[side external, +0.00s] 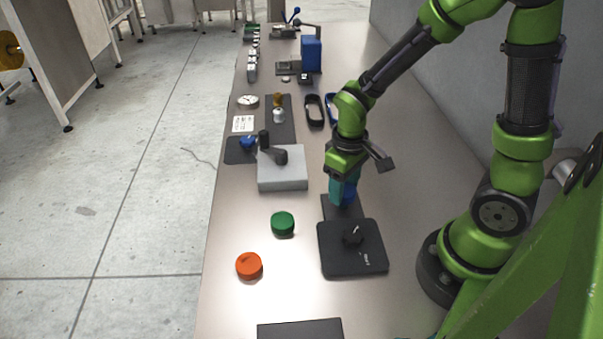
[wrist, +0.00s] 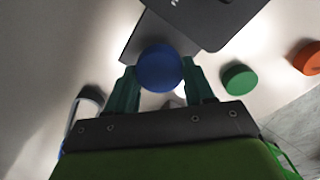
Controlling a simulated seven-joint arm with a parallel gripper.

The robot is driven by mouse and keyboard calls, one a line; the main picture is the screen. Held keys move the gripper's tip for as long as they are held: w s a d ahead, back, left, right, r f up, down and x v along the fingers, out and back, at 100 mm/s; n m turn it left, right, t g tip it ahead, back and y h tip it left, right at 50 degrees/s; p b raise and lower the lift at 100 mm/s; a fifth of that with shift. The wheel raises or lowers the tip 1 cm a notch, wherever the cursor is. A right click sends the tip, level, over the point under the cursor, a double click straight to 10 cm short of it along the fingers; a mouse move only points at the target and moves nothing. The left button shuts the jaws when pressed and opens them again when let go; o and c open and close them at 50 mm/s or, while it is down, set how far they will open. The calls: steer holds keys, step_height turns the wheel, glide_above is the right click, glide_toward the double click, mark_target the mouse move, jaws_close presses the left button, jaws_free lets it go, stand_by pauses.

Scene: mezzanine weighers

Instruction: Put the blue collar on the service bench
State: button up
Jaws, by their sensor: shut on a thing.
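My gripper (side external: 344,190) is shut on the blue collar (side external: 350,197). In the wrist view the blue collar (wrist: 160,68) shows as a round blue face between the two teal fingers (wrist: 159,85). The fingers hide part of it in the side view. The gripper points down over the long bench (side external: 420,160), just behind a black square device with a dark knob (side external: 352,258). A dark flat strip (side external: 342,210) lies just below the collar. I cannot tell whether the collar touches it.
A green round piece (side external: 283,223) and an orange one (side external: 249,265) lie on the bench's left side. A pale block with a dark handle (side external: 283,178) stands left of my gripper. Oval dark rings (side external: 314,110) and small devices lie farther back. A dark plate (side external: 300,330) is at the front.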

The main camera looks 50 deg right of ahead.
step_height(320, 180, up, 5)
steer(key=shift+r, duration=0.15)
steer(key=shift+a+r, duration=0.2)
steer(key=shift+a, duration=0.05)
steer(key=w+a+f+n, duration=0.1)
steer(key=a, duration=0.1)
steer(key=w+a+f+n, duration=0.1)
steer(key=a+f, duration=0.1)
steer(key=w+a+f+n, duration=0.1)
steer(key=a+f+n, duration=0.1)
steer(key=shift+w+a, duration=0.35)
steer(key=shift+a, duration=0.05)
glide_above(245, 196)
steer(key=shift+s+f+n, duration=0.2)
steer(key=shift+f+n, duration=0.1)
steer(key=shift+f, duration=0.35)
steer(key=shift+w+f, duration=0.15)
steer(key=shift+w, duration=0.1)
steer(key=shift+f, duration=1.65)
steer(key=shift+f, duration=0.15)
steer(key=o, duration=1)
